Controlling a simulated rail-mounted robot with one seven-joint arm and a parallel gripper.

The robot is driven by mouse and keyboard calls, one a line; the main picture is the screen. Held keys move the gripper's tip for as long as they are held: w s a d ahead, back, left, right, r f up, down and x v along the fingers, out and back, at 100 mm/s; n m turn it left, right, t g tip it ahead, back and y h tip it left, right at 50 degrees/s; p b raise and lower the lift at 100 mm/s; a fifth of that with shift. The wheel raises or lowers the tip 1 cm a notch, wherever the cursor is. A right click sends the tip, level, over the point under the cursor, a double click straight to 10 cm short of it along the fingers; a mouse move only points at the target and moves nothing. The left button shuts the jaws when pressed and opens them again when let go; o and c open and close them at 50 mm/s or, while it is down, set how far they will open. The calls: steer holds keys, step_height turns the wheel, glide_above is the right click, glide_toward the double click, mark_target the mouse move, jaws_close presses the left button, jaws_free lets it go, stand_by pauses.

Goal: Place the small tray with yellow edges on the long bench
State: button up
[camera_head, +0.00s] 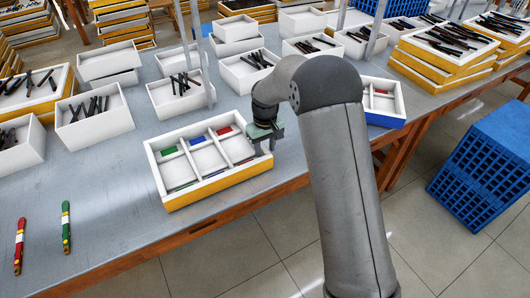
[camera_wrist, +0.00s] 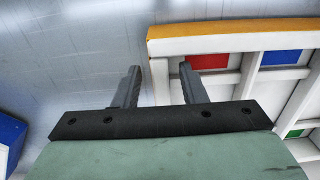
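The small tray with yellow edges (camera_head: 218,186) lies flat on the long grey bench (camera_head: 110,190), near its front edge. It is white inside, split into compartments with red, green and blue patches. My gripper (camera_head: 263,146) is at the tray's right end in the head view, pointing down. In the wrist view my gripper (camera_wrist: 160,72) has its two fingers apart, on either side of the tray's white end wall (camera_wrist: 160,85). Gaps show between the fingers and the wall. The lower fingers are partly hidden in the head view.
A blue-edged tray (camera_head: 385,118) stands to the right, partly behind my arm. White bins (camera_head: 95,114) with dark frames line the bench behind. A blue crate (camera_head: 485,165) is on the floor at right.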

step_height(320, 180, up, 10)
steer(key=f, duration=0.1)
steer(key=s+d+r+m, duration=0.1)
steer(key=s+d+r, duration=0.25)
steer(key=s, duration=0.45)
steer(key=s+d+r+m, duration=0.25)
steer(key=s+d, duration=0.25)
steer(key=s, duration=0.3)
steer(key=s+d+f+m, duration=0.1)
steer(key=s+d, duration=0.1)
steer(key=s, duration=0.7)
steer(key=s+d+f+m, duration=0.1)
steer(key=s+d, duration=0.2)
steer(key=s, duration=0.6)
steer(key=shift+s, duration=0.3)
steer(key=shift+f+b, duration=0.25)
steer(key=shift+b, duration=0.05)
